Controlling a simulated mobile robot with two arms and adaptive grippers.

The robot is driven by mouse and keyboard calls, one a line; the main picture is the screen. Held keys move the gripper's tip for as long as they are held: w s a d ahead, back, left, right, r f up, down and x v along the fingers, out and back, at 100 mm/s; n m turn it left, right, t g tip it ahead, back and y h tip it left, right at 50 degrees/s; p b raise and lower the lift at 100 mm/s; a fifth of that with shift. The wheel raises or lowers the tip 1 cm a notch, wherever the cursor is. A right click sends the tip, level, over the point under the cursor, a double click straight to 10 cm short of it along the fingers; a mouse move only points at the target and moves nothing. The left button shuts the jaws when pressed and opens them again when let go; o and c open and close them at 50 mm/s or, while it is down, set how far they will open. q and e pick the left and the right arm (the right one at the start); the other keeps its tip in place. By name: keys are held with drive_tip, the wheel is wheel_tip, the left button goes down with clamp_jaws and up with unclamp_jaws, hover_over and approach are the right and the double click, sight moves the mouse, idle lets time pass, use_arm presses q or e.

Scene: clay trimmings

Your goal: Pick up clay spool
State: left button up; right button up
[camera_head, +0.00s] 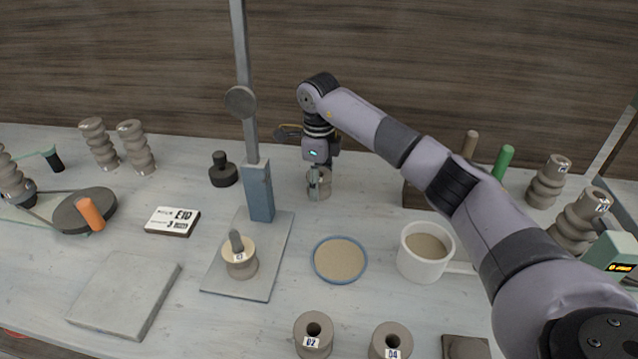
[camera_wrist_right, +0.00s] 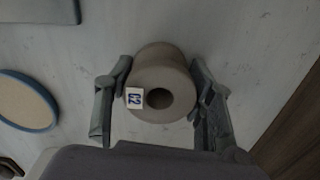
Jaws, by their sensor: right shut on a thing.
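A grey-brown clay spool (camera_head: 319,188) with a hole in its top is in my right gripper (camera_head: 319,176) at the back middle of the table. In the right wrist view the spool (camera_wrist_right: 160,85) sits between the two fingers of the gripper (camera_wrist_right: 160,105), with a small label that seems to read C2. The fingers are shut on its sides. I cannot tell whether its base touches the table. My left gripper is not in view.
Left of the spool stands a post (camera_head: 259,190) on a plate with another spool (camera_head: 240,258). A blue-rimmed dish (camera_head: 340,282) and a white mug (camera_head: 412,268) are in front. Two labelled spools, one here (camera_head: 313,325) and one beside it (camera_head: 390,335), stand at the front edge.

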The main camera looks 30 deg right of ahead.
drive_tip(key=c, duration=0.5)
drive_tip(key=shift+r, duration=0.1)
wheel_tip(320, 180, up, 20)
drive_tip(key=shift+p, duration=0.45)
